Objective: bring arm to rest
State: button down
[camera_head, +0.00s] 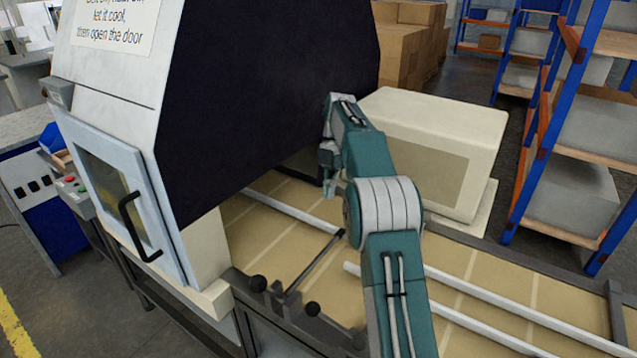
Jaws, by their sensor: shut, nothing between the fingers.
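My teal and grey arm rises from the bottom of the head view, folds at a large grey joint and reaches up in front of the machine. My gripper (335,187) hangs at the end of the wrist, small and partly hidden by my own arm. It is shut and holds nothing. It is above the conveyor bed, beside the dark opening of the machine.
A large machine (270,90) with a closed windowed door (105,190) stands at left. A tan conveyor (480,325) with white rails (500,310) runs under my arm. A cream housing (415,115) is behind it. Shelves (575,140) and cardboard boxes (410,45) stand beyond.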

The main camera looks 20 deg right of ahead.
jog(key=s+a+r+m+t+h, duration=0.1)
jog(key=s+a+r+m+t, duration=0.1)
jog(key=s+a+r+m, duration=0.35)
jog(key=s+a+r+m+t+h, duration=0.1)
jog(key=s+a+r+m+t, duration=0.15)
jog(key=s+r+m, duration=0.4)
jog(key=s+a+f+m+t, duration=0.1)
jog(key=s+f+m, duration=0.1)
jog(key=s+m, duration=0.2)
jog(key=s+a+f+m+t, duration=0.1)
jog(key=s+f+m+t, duration=0.1)
jog(key=s, duration=0.8)
jog(key=s+a+f+m+t+h, duration=0.1)
jog(key=s+f+m+t, duration=0.1)
jog(key=s+f+m, duration=0.2)
jog(key=s+m, duration=0.2)
jog(key=s, duration=0.1)
jog(key=shift+s+a, duration=0.2)
jog(key=shift+s, duration=0.1)
